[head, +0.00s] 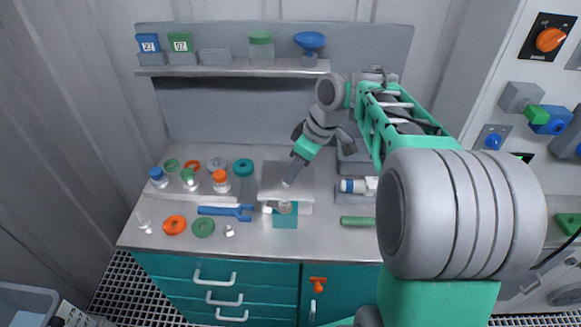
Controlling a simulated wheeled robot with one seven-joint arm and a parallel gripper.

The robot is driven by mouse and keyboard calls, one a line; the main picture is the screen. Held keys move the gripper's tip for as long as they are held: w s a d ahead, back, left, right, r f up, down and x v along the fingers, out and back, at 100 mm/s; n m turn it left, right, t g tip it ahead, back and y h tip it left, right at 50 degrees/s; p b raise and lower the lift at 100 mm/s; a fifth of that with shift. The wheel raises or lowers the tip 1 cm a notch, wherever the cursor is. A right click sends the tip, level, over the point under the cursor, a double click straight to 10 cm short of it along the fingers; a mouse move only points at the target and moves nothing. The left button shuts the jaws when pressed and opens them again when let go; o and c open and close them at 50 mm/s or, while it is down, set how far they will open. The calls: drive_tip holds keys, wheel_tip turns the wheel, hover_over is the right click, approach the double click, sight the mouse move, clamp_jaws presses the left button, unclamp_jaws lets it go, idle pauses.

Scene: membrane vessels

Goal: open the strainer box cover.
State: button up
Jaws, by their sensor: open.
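A pale grey flat plate (304,172), which looks like the strainer box cover, lies in the middle of the workbench under my gripper. It appears about level, on top of a low pale box. A teal block (285,219) with a small grey fitting on top stands just in front of the plate.
Left on the workbench (265,240) are small bottles, several rings, including an orange ring (174,224), and a blue wrench (225,210). A white-and-blue cylinder (355,186) and a green bar (357,221) lie to the right. A shelf (232,70) with containers runs behind.

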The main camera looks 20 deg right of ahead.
drive_tip(key=w+f, duration=0.1)
drive_tip(key=f, duration=0.1)
drive_tip(key=w+f+n, duration=0.1)
drive_tip(key=f, duration=0.1)
drive_tip(key=w+f+n, duration=0.1)
drive_tip(key=w+f, duration=0.1)
drive_tip(key=f, duration=0.1)
drive_tip(key=shift+a+y+p, duration=0.3)
drive_tip(key=shift+p, duration=0.05)
clamp_jaws()
idle(1.1)
